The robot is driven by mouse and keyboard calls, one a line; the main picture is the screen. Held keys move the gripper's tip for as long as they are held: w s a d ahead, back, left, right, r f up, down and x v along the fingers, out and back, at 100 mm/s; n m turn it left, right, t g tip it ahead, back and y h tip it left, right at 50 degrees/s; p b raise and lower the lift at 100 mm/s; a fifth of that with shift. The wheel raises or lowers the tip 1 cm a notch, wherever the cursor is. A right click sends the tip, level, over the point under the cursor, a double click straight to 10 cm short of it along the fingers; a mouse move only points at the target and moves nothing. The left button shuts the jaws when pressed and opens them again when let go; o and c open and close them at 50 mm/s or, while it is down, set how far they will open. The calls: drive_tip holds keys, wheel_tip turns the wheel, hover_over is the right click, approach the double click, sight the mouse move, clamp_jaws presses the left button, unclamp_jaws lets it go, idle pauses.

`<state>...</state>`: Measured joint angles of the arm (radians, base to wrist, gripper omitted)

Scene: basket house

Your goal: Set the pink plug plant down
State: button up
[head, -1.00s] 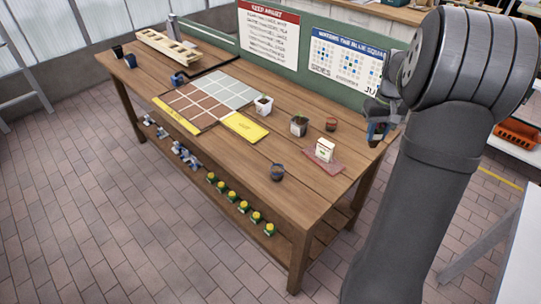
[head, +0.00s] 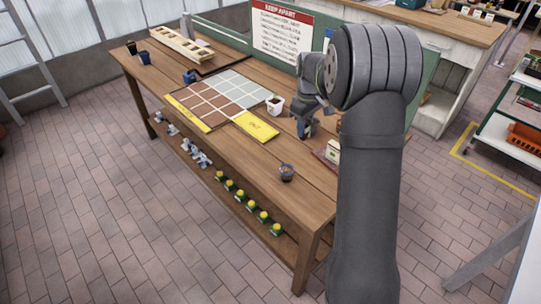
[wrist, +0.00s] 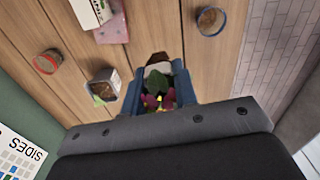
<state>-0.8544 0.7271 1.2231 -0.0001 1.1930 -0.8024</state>
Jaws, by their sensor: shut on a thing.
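The pink plug plant (wrist: 158,88) shows in the wrist view between my gripper's blue fingers (wrist: 158,78). It has green leaves, pink flowers and a brown plug at the far end. My gripper is shut on it, with bare bench planks around. In the head view my gripper (head: 306,128) points down over the wooden bench, just right of the yellow card (head: 256,127); the plant cannot be made out there. Whether the plug touches the bench I cannot tell.
A square pot (wrist: 103,86) and a red-rimmed pot (wrist: 47,62) stand left of the plant in the wrist view. A blue pot (head: 287,173) stands near the bench front, a white pot (head: 274,106) behind the card. The grid board (head: 221,98) lies left. A small box (head: 333,151) stands right.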

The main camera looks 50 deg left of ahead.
drive_tip(key=shift+f, duration=0.4)
drive_tip(key=s+a+f, duration=0.1)
drive_tip(key=a+f, duration=0.1)
drive_tip(key=a, duration=0.1)
drive_tip(key=s+a+f, duration=0.2)
drive_tip(key=a, duration=0.2)
drive_tip(key=s+a+f, duration=0.2)
drive_tip(key=a+f, duration=0.1)
drive_tip(key=shift+a, duration=0.35)
wheel_tip(320, 180, down, 3)
drive_tip(key=shift+d+r, duration=0.1)
drive_tip(key=shift+r, duration=0.1)
drive_tip(key=shift+f, duration=0.5)
drive_tip(key=shift+f, duration=0.15)
drive_tip(key=o, duration=0.9)
drive_tip(key=shift+o, duration=0.2)
